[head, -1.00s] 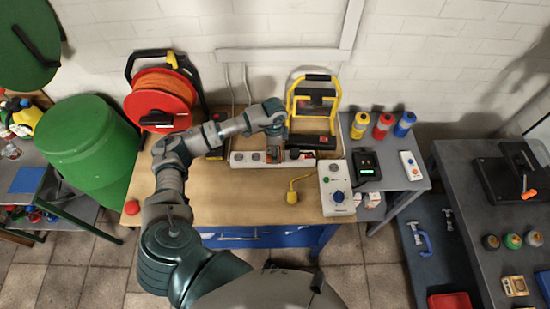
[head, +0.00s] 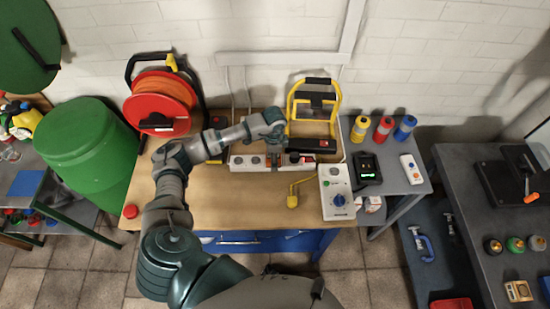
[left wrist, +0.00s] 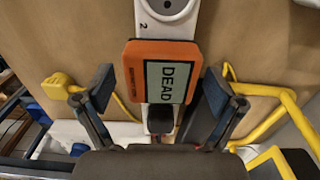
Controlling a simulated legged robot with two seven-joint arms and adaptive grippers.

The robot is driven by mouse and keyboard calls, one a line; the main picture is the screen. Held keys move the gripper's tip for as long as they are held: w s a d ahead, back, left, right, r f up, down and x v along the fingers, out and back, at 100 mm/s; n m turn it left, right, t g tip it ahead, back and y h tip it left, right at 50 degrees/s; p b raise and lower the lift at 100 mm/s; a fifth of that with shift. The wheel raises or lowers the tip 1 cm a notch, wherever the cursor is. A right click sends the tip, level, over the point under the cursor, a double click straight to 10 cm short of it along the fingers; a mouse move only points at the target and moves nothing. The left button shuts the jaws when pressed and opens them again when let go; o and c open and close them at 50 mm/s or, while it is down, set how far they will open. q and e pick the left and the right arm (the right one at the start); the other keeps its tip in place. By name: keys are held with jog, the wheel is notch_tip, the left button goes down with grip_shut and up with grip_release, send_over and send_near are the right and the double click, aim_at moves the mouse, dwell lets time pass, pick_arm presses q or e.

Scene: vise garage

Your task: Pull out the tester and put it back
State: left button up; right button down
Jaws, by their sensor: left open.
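The tester (left wrist: 162,72) is an orange block with a grey screen reading DEAD. It sits over the white power strip (left wrist: 165,28), beside the socket marked 2. Whether its pins are fully in a socket is hidden. In the head view only a small part of the tester (head: 273,161) shows on the strip (head: 242,163), below my gripper. My left gripper (left wrist: 160,90) is open, with one finger on each side of the tester and gaps between. In the head view my left gripper (head: 271,138) is above the strip. My right gripper is not in view.
A yellow plug (head: 292,201) with its cable lies in front of the strip. A yellow-framed work lamp (head: 314,102) and an orange cable reel (head: 161,101) stand behind. The bench front (head: 220,207) is clear.

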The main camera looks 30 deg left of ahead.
pick_arm(q)
jog(key=shift+s, duration=0.15)
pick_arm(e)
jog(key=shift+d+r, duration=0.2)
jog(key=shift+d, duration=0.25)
pick_arm(q)
jog(key=shift+a+f, duration=0.1)
jog(key=shift+a, duration=0.15)
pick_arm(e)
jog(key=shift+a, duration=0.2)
pick_arm(q)
jog(key=shift+d, duration=0.15)
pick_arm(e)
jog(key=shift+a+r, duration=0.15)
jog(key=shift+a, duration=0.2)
